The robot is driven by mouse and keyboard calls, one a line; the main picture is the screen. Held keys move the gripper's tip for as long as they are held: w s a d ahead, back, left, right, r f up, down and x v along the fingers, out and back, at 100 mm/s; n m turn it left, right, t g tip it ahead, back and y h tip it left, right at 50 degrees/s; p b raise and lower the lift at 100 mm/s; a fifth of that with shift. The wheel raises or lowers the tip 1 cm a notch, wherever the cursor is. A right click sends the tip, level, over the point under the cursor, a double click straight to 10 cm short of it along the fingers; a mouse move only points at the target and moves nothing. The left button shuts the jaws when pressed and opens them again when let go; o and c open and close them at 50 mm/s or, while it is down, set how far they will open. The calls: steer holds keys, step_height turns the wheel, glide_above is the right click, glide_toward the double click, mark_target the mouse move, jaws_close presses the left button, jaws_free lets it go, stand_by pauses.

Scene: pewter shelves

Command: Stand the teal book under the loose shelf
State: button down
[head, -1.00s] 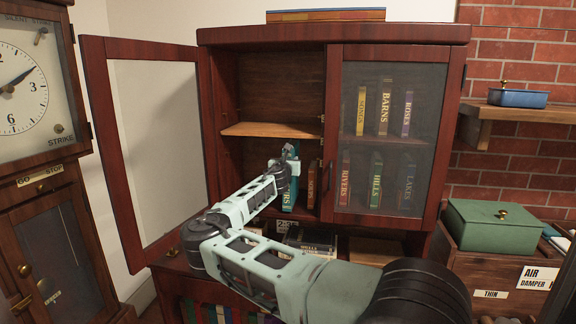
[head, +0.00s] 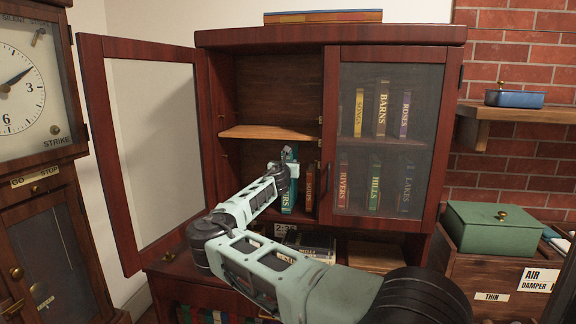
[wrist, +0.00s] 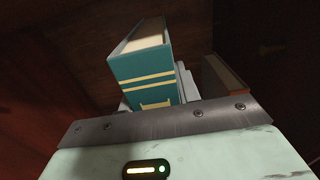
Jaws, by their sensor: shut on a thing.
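The teal book (head: 288,200) stands about upright in the lower left compartment of the dark red cabinet, below the light wooden loose shelf (head: 268,132). A gap shows between the book's top and the shelf. My gripper (head: 286,170) reaches through the open door and is shut on the book. In the wrist view the teal book (wrist: 146,78) shows its spine with cream bands and pale page edges on top. The pale fingers are mostly hidden behind the wrist plate. Whether the book's foot touches the cabinet floor is hard to tell.
A brown book (head: 310,188) stands just right of the teal book, by the middle post. The glass door (head: 155,150) hangs open at left. The right glass door (head: 390,140) is closed over several books. Free floor shows left of my gripper inside the compartment.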

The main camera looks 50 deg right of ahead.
steer(key=c, duration=0.9)
jaws_free()
steer(key=shift+r, duration=0.1)
steer(key=b+v, duration=0.4)
steer(key=v, duration=1.3)
steer(key=shift+s+a, duration=0.1)
steer(key=shift+a, duration=0.1)
